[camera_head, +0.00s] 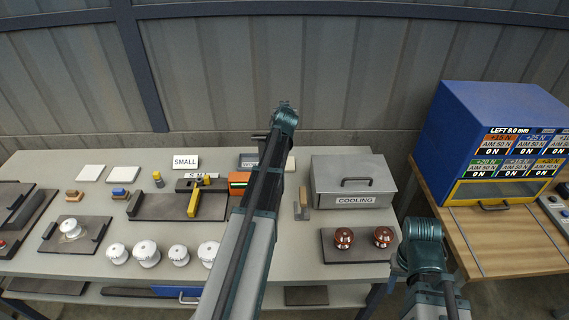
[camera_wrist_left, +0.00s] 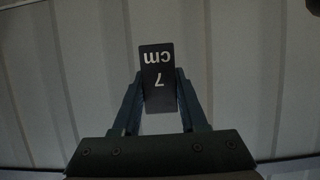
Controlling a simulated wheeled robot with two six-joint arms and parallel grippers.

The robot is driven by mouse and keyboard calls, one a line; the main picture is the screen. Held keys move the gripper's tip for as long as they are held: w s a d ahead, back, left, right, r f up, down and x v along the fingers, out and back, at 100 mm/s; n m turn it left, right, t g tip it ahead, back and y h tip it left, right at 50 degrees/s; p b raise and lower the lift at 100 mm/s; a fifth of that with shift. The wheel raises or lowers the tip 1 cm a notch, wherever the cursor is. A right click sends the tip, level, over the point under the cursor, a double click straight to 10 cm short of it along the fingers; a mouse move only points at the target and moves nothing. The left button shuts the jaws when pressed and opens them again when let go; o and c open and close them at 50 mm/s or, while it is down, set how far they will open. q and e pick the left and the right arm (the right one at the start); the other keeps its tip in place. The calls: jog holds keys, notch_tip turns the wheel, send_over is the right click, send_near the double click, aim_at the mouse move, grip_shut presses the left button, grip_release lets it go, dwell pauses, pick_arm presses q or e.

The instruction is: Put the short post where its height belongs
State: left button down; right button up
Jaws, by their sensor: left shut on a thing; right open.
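My left gripper (camera_head: 284,106) is raised in front of the wall, its arm crossing the middle of the head view. In the left wrist view it is shut on a dark block (camera_wrist_left: 156,70) marked "7 cm", gripped between both fingers. I cannot tell whether this block is the short post. Several white ribbed posts (camera_head: 147,254) stand in a row along the table's front; another white one (camera_head: 71,229) stands on a dark tray at left. Two brown posts (camera_head: 343,238) stand on a dark plate. My right gripper (camera_head: 422,232) is open and empty, right of the table.
A grey box marked "COOLING" (camera_head: 352,182) stands at the table's back right. A dark fixture (camera_head: 160,206) with a yellow handle lies near a "SMALL" sign (camera_head: 186,161). A blue display cabinet (camera_head: 466,130) stands on the wooden bench. My left arm hides the table's middle.

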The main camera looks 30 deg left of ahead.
pick_arm(q)
notch_tip(320, 180, down, 18)
jog(key=b, duration=1.6)
jog(key=shift+b, duration=0.35)
jog(key=shift+f, duration=0.1)
notch_tip(320, 180, down, 4)
jog(key=b, duration=0.4)
jog(key=shift+f, duration=0.1)
jog(key=c, duration=0.9)
grip_release()
jog(key=shift+f, duration=0.1)
jog(key=o, duration=0.5)
jog(key=shift+c, duration=0.2)
